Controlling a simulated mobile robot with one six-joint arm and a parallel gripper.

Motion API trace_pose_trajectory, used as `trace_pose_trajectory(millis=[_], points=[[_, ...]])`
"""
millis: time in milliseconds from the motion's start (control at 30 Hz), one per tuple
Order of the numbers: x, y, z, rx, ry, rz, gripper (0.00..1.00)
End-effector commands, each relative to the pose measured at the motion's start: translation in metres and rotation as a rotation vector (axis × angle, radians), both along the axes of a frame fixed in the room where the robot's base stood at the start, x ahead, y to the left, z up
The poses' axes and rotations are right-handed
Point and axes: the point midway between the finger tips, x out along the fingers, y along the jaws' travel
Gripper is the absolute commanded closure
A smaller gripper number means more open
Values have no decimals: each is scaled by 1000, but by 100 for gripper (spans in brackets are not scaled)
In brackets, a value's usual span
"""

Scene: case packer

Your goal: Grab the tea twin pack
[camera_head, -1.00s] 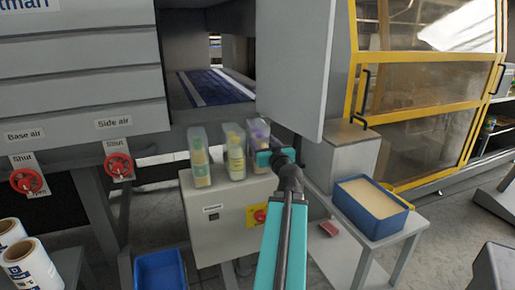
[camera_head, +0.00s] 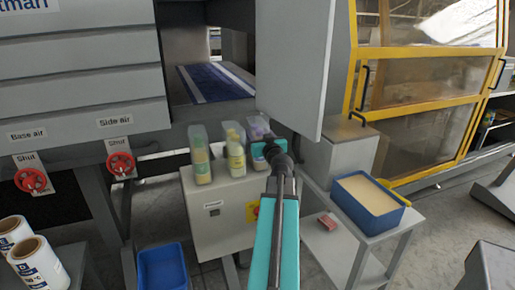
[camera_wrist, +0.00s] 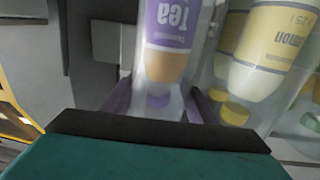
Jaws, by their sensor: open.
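The tea twin pack (camera_wrist: 172,40) is a clear pack with a purple "Tea" label and an orange lower band, upside down in the wrist view. In the head view the tea pack (camera_head: 258,128) stands at the right end of a row of packs on a grey cabinet, partly hidden by my arm. My gripper (camera_wrist: 160,98) is open, with its purple-grey fingers on either side of the tea pack's lower part. I cannot tell whether they touch it. In the head view the fingertips are hidden behind my wrist.
A yellow lemon pack (camera_head: 235,150) stands close beside the tea, and another pack (camera_head: 200,155) is left of it. A grey panel (camera_head: 290,65) hangs close above.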

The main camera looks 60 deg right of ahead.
Motion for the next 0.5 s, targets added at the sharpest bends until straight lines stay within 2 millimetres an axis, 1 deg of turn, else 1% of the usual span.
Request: trace_pose_trajectory(millis=[500], points=[[4, -3, 1, 1, -1, 1, 47]])
